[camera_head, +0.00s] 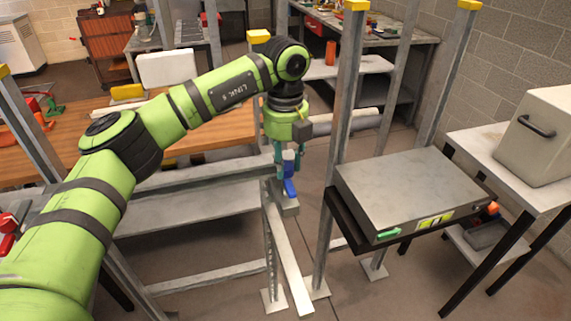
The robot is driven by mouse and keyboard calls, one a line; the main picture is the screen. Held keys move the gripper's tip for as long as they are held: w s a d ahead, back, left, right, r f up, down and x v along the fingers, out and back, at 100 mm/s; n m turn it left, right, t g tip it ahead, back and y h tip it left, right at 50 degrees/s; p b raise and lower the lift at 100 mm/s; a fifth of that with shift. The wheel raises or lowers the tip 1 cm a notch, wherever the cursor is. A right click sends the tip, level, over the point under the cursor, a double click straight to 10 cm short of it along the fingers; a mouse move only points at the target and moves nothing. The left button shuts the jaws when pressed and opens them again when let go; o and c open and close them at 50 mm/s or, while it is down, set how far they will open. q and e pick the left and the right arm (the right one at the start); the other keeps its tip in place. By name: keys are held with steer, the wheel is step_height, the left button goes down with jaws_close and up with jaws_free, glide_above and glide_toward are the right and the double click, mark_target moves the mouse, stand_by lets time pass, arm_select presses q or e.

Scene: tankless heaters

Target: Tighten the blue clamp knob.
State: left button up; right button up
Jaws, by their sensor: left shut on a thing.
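The blue clamp knob (289,187) stands on a small grey clamp block (286,204) at the top of a short metal post, near the middle of the head view. My left arm comes in from the left, and its gripper (287,165) points down over the clamp. Its fingers are shut on the blue knob's upper part, which they partly hide. My right gripper is not in view.
A grey flat heater box (413,192) sits on a frame just right of the clamp, beside a tall metal upright (343,120). A white box with a black handle (540,135) stands on the right-hand table. A wooden tabletop (60,140) lies behind my arm.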

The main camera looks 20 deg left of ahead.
arm_select(q)
steer(key=m, duration=0.3)
steer(key=shift+f+b, duration=0.15)
steer(key=shift+b, duration=0.25)
steer(key=m, duration=0.3)
steer(key=shift+m+b, duration=0.3)
steer(key=m, duration=1.2)
steer(key=shift+m, duration=0.3)
steer(key=m, duration=0.6)
steer(key=shift+m, duration=0.4)
steer(key=o, duration=1.1)
steer(key=shift+o, duration=0.2)
